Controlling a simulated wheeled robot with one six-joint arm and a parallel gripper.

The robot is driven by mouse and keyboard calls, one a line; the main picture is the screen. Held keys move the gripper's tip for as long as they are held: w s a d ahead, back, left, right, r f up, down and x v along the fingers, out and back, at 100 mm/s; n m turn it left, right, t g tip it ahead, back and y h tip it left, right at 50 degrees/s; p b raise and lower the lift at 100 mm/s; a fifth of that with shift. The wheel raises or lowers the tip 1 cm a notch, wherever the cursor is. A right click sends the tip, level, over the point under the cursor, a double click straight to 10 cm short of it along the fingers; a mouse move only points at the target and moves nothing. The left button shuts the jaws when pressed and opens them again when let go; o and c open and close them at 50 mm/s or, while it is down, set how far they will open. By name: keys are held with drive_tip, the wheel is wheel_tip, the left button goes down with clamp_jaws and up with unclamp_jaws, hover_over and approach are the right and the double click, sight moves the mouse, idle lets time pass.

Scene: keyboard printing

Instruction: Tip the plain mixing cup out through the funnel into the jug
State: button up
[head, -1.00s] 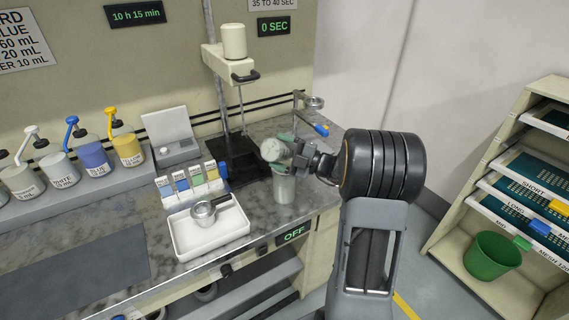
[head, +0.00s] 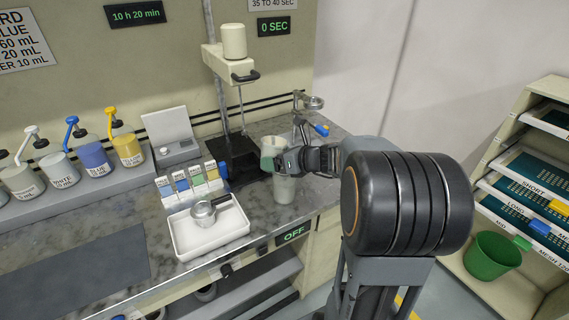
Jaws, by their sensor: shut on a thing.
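My gripper (head: 290,159) is shut on the pale, translucent mixing cup (head: 271,146). The cup is roughly upright, mouth up, above the jug. The jug (head: 284,190) is a clear vessel with pale, cloudy contents, standing on the counter near its right end. My gripper and the cup hide the jug's top. I cannot make out the funnel there, nor how much is left in the cup.
A black-based mixer stand (head: 240,160) is close left of the cup. A ring stand (head: 312,102) with a blue-ended part is behind my gripper. Pump bottles (head: 92,158) line the back left.

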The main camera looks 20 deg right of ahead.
drive_tip(key=shift+w+d+f+n+t+h, duration=0.35)
drive_tip(key=shift+d+f+n+h, duration=0.15)
drive_tip(key=shift+n+h, duration=0.3)
drive_tip(key=shift+r, duration=0.1)
drive_tip(key=shift+r+p, duration=0.9)
drive_tip(key=shift+r, duration=0.15)
drive_tip(key=shift+f, duration=0.1)
